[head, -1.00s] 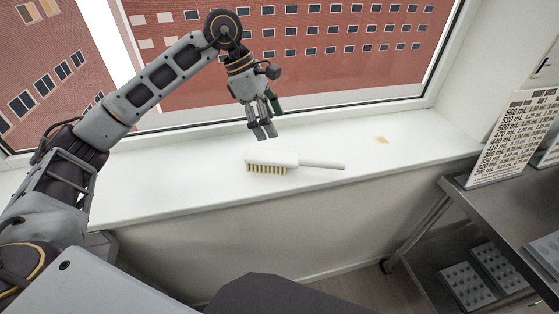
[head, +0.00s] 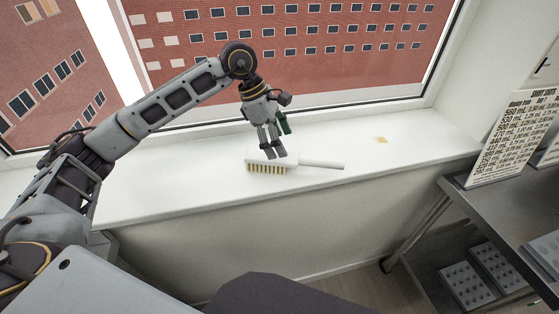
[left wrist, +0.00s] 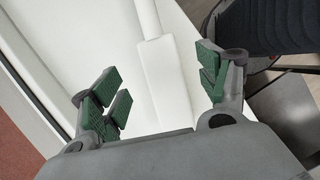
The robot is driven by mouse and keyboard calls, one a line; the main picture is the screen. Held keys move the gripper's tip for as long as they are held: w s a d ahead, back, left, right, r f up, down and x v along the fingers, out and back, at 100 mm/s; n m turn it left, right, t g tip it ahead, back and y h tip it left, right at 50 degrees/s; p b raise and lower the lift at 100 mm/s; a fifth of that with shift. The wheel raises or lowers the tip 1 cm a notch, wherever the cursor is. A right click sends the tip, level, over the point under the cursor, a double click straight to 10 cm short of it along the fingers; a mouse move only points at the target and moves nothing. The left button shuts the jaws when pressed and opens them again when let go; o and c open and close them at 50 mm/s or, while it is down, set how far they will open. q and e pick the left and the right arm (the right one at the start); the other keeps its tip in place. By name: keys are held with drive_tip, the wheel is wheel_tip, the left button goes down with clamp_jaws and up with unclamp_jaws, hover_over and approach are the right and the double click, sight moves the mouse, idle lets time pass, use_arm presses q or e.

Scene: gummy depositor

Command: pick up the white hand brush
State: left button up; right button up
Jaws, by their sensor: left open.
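The white hand brush (head: 320,164) lies on the white windowsill (head: 200,180), with its yellowish bristles facing the front and its handle pointing right. My left gripper (head: 274,153) is at the brush head in the head view, its fingers over or just behind it. In the left wrist view, the open left gripper (left wrist: 162,88) has its green-padded fingers apart, with the brush (left wrist: 165,80) lying between them in the picture. I cannot tell whether the fingers touch it. My right gripper is not in view.
A window runs behind the sill. A small tan patch (head: 381,140) lies on the sill to the right. A metal table (head: 500,205) with a printed sign (head: 512,138) stands at the right, with trays (head: 467,288) on its lower shelf. The sill left of the brush is clear.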

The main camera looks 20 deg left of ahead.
sight(288, 157)
use_arm(q)
drive_tip(key=shift+x, duration=0.85)
drive_tip(key=shift+d+f, duration=0.15)
drive_tip(key=shift+f, duration=0.05)
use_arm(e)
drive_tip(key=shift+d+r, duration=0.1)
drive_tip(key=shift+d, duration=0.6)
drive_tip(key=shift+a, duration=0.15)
use_arm(q)
drive_tip(key=shift+w+d+f, duration=0.1)
drive_tip(key=shift+d+f, duration=0.15)
drive_tip(key=shift+f, duration=0.3)
drive_tip(key=x, duration=0.2)
drive_tip(key=shift+d+f+p, duration=0.25)
drive_tip(key=shift+f+p, duration=0.1)
drive_tip(key=shift+p, duration=0.05)
drive_tip(key=shift+w+d+f, duration=0.1)
drive_tip(key=shift+d+f, duration=0.05)
drive_tip(key=shift+f, duration=0.4)
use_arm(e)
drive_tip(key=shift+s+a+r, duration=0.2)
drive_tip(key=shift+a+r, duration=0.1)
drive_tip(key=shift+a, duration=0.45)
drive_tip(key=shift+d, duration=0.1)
